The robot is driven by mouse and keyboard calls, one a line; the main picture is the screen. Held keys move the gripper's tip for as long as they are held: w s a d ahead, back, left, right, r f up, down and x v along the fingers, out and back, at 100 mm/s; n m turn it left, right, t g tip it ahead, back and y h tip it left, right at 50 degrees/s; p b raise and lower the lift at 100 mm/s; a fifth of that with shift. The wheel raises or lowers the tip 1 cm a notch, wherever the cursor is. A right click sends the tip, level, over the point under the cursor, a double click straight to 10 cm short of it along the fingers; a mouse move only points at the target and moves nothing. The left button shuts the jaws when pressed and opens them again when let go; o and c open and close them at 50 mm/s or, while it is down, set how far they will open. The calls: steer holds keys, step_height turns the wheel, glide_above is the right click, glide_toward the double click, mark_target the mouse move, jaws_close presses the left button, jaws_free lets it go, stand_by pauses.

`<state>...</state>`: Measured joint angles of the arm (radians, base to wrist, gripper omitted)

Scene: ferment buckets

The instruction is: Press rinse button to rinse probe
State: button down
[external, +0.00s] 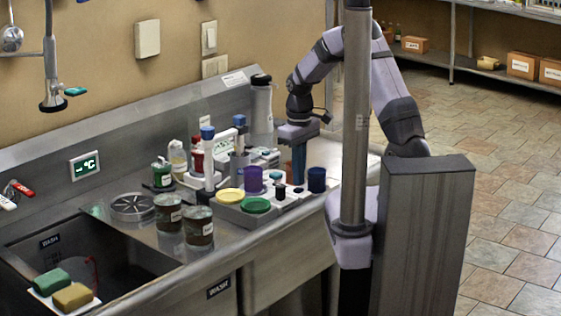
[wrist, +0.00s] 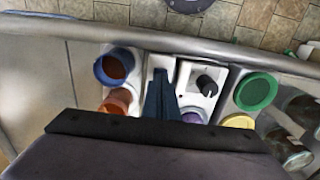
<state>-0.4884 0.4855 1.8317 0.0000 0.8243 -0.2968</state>
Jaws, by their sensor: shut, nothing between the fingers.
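My gripper (external: 298,178) points down over the far right part of the bench, with its dark blue fingers shut and empty. In the wrist view the fingers (wrist: 160,88) are over a pale station, between the blue cup (wrist: 113,68) and a white block with a black knob (wrist: 207,84). The black knob also shows in the external view (external: 280,190), left of the fingers. I cannot tell which part is the rinse button, and I cannot make out the probe for certain. Whether the fingertips touch anything is unclear.
A purple cup (external: 253,178), a yellow lid (external: 230,196) and a green lid (external: 256,205) sit left of my gripper. An orange cup (wrist: 117,102) is close to the fingers. Two jars (external: 198,225) stand near the sink (external: 100,262). Bottles line the back.

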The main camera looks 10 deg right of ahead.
mark_target(299, 188)
steer(key=shift+f+b, duration=0.55)
steer(key=shift+f, duration=0.35)
stand_by(0.3)
steer(key=shift+r, duration=0.15)
steer(key=shift+r+p, duration=2.65)
steer(key=shift+r, duration=0.3)
stand_by(0.7)
